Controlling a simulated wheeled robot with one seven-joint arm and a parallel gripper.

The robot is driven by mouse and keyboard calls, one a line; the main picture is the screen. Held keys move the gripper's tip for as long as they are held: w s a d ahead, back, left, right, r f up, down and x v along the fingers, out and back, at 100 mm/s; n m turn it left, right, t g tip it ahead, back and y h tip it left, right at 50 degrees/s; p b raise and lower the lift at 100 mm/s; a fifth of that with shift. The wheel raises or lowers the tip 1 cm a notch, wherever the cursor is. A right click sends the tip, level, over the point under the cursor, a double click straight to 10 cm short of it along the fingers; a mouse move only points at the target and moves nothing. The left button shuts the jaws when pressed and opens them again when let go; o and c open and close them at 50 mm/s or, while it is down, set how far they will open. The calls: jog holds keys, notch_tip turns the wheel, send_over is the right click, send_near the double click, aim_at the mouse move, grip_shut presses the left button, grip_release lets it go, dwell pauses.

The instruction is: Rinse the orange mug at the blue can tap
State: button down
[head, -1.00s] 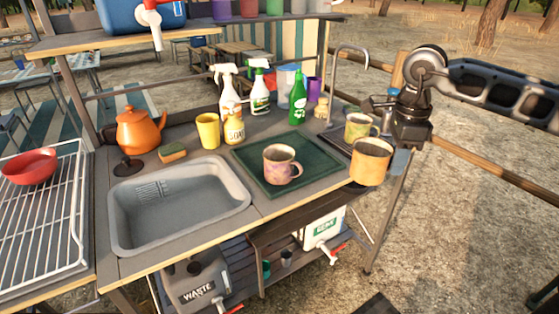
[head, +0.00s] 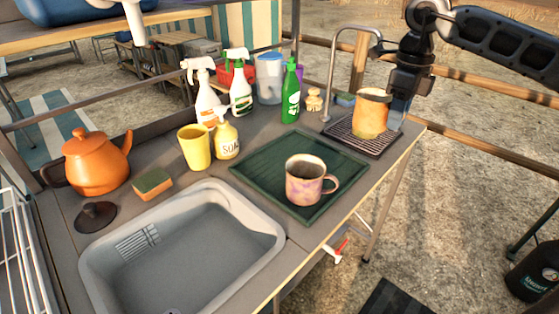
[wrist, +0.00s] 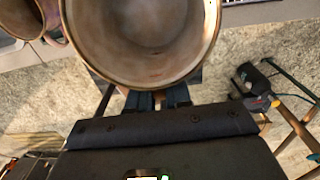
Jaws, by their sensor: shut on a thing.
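My gripper (head: 398,106) is shut on the orange mug (head: 371,116), holding it upright from its right side. The mug appears over or on the dark drip rack (head: 340,132) at the counter's right end; I cannot tell if it touches. The wrist view looks into the orange mug (wrist: 145,75), which is empty with brownish marks inside; the gripper fingers (wrist: 158,100) meet its near wall. The blue can (head: 70,8) is at the upper left, mostly cut off by the picture's top. Its pale tap (head: 137,22) hangs over the shelf edge, well left of the mug.
A curved metal faucet (head: 331,75) stands behind the rack. A purple-patterned mug (head: 304,181) sits on the green mat (head: 260,155). The grey basin (head: 180,250) is front left. Spray bottles (head: 205,95), a yellow cup (head: 194,147) and an orange kettle (head: 95,165) line the back.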

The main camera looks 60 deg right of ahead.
jog(key=w+a+f+p, duration=0.1)
jog(key=w+a+f, duration=0.1)
jog(key=w, duration=0.1)
jog(key=w+a+f+p, duration=0.1)
jog(key=w+a+f, duration=0.1)
jog(key=w+a, duration=0.1)
jog(key=w+a+f, duration=0.2)
jog(key=w, duration=0.1)
jog(key=shift+w+a+f+p, duration=0.1)
jog(key=shift+a+f+p, duration=0.2)
jog(key=shift+f+p, duration=0.1)
notch_tip(320, 180, down, 4)
jog(key=shift+a+r+p, duration=0.15)
jog(key=shift+r+p, duration=0.1)
jog(key=shift+p, duration=0.1)
jog(key=shift+f, duration=0.35)
jog(key=shift+f+b, duration=0.2)
jog(key=shift+b, duration=0.1)
jog(key=c, duration=1.1)
grip_release()
jog(key=shift+r, duration=0.1)
jog(key=shift+o, duration=0.2)
jog(key=shift+r, duration=0.1)
notch_tip(320, 180, up, 12)
jog(key=b, duration=0.1)
